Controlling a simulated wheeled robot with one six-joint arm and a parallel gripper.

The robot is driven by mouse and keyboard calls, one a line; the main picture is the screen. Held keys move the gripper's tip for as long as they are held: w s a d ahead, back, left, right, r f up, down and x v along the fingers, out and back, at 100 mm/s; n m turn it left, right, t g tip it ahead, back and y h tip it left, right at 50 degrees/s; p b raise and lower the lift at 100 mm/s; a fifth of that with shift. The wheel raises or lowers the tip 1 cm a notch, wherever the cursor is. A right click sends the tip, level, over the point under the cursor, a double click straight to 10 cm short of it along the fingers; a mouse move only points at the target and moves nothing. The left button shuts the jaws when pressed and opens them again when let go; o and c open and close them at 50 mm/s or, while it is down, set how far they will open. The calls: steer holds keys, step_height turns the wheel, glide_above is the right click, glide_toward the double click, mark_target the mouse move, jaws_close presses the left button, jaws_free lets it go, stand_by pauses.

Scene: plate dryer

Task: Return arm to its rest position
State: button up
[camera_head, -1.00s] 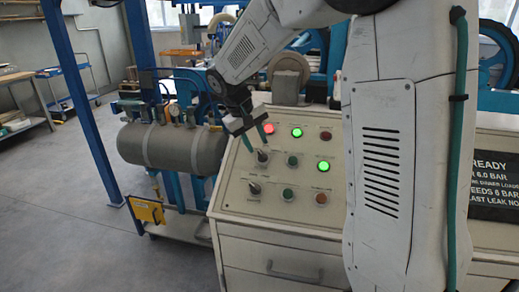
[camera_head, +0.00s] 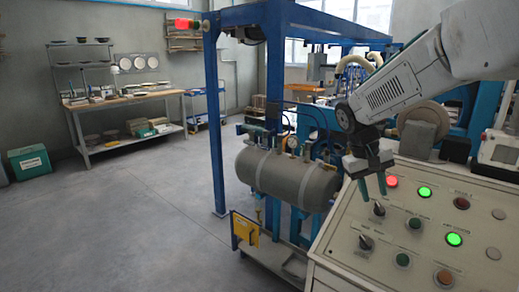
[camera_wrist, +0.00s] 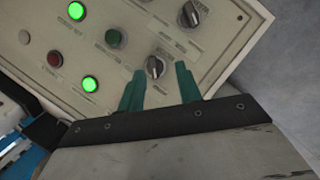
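My gripper (camera_head: 373,188) hangs from my arm at the right of the head view, above the left part of the control panel (camera_head: 333,243). Its two green fingers are apart with nothing between them; they also show apart in the wrist view (camera_wrist: 159,82). A black rotary knob (camera_wrist: 155,67) lies just beyond the fingertips in the wrist view. The same view shows a second knob (camera_wrist: 190,14), a green button (camera_wrist: 113,38) and lit green lamps (camera_wrist: 77,11). In the head view the panel has a lit red lamp (camera_head: 391,181) and lit green lamps (camera_head: 424,191).
A grey cylindrical tank (camera_head: 288,178) stands left of the panel inside a blue frame (camera_head: 215,130). A yellow plate (camera_head: 246,229) sits low beside it. A workbench (camera_head: 125,99) and a green box (camera_head: 30,161) stand at the back left. The floor (camera_head: 120,225) at the left is clear.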

steer(key=s+a+y, duration=0.1)
steer(key=s+a, duration=0.1)
steer(key=s, duration=0.7)
steer(key=s+a+r+t+y, duration=0.1)
steer(key=s+a, duration=0.2)
steer(key=s, duration=0.7)
steer(key=s+a+r+t+y, duration=0.1)
steer(key=s+a, duration=0.1)
steer(key=s, duration=0.8)
steer(key=shift+s+a+y, duration=0.2)
steer(key=shift+a+y, duration=0.05)
steer(key=shift+y, duration=0.15)
